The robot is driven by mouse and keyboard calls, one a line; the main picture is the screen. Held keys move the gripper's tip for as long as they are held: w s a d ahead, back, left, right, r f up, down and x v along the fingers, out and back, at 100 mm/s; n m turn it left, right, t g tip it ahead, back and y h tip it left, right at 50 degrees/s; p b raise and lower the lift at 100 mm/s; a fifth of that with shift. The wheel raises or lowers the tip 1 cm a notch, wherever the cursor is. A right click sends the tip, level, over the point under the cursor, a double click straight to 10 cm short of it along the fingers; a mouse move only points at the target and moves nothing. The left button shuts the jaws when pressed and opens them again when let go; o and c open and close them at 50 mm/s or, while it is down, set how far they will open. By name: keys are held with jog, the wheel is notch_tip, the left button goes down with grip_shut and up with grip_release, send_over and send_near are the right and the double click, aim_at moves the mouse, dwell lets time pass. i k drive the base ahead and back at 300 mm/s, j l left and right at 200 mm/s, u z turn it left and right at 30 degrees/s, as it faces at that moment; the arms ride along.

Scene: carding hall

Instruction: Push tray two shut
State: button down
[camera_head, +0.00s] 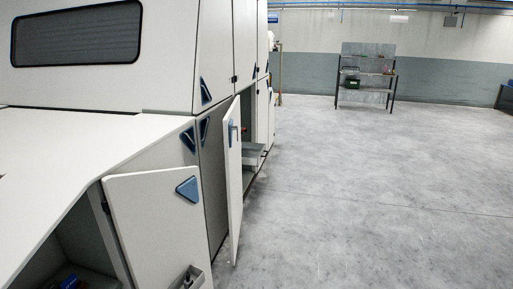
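A grey tray (253,152) sticks out from an open compartment of the long white machine, just behind an open white door (235,180). It appears pulled part way out, and the door hides some of it. No number shows on it, so I cannot tell whether it is tray two. A small red spot shows just above it, too small to make out. My gripper is not in view.
A nearer white door (150,230) with a blue triangle also stands open, with a dark compartment (65,255) to its left. Grey floor (370,200) lies clear on the right. A shelf rack (365,73) stands by the far wall.

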aim_at(252, 153)
jog(key=i+z, duration=0.15)
jog(key=i, duration=3.1)
jog(key=i+u, duration=0.15)
jog(key=i, duration=0.35)
jog(key=i+l+u, duration=0.1)
jog(key=i, duration=0.35)
jog(key=i+l+u, duration=0.15)
jog(key=i, duration=0.3)
jog(key=i+l+u, duration=0.1)
jog(key=i, duration=0.4)
jog(key=i+l+u, duration=0.15)
jog(key=i, duration=0.3)
jog(key=i+l+u, duration=0.15)
jog(key=i+l, duration=0.25)
